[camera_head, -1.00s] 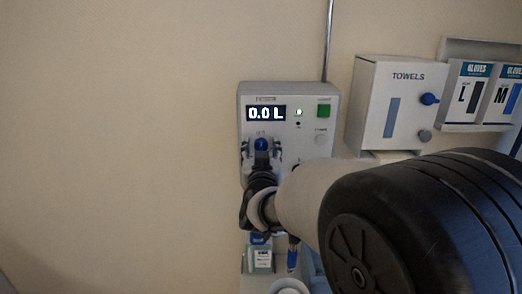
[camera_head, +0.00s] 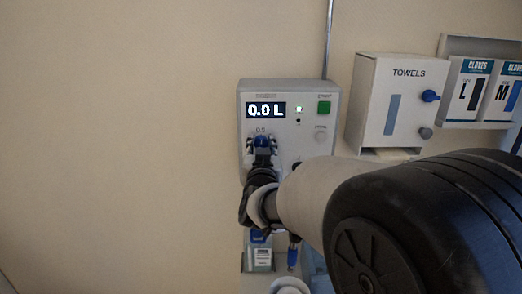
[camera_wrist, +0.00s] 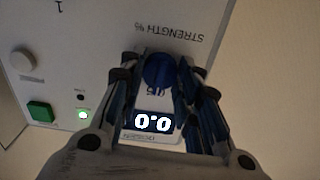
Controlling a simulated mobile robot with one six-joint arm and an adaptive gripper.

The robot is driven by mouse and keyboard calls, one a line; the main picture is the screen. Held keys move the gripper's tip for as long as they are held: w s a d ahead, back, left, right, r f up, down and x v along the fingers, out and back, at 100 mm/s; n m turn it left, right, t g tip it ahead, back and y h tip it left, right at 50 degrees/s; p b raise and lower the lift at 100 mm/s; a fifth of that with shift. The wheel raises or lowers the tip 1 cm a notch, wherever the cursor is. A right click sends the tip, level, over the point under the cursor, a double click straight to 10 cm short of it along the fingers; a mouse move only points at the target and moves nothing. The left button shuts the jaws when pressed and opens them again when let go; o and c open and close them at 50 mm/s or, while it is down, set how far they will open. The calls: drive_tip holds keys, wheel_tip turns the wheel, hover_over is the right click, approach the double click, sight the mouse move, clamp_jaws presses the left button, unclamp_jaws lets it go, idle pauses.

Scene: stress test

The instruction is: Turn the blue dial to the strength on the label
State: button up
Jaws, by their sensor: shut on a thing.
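The blue dial (camera_head: 261,143) is on the front of a pale wall-mounted dispenser (camera_head: 289,93), below its display (camera_head: 266,110), which reads 0.0 L. My gripper (camera_head: 262,152) is at the dial, with its fingers shut on it from both sides. In the wrist view, the dial (camera_wrist: 160,70) sits between the fingertips of my gripper (camera_wrist: 160,74). The print "STRENGTH %" and a "0.5" mark show beside the dial; the rest of its scale is partly hidden. A small bottle with a label (camera_head: 262,257) stands below; its label is too small to read.
A green button (camera_head: 324,107) and a pale round knob (camera_head: 320,136) are on the dispenser's right side. The wall at left is bare.

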drive_tip(key=m+b, duration=1.1)
drive_tip(key=shift+b, duration=0.3)
idle(0.4)
drive_tip(key=o, duration=1.1)
drive_tip(key=shift+s, duration=0.15)
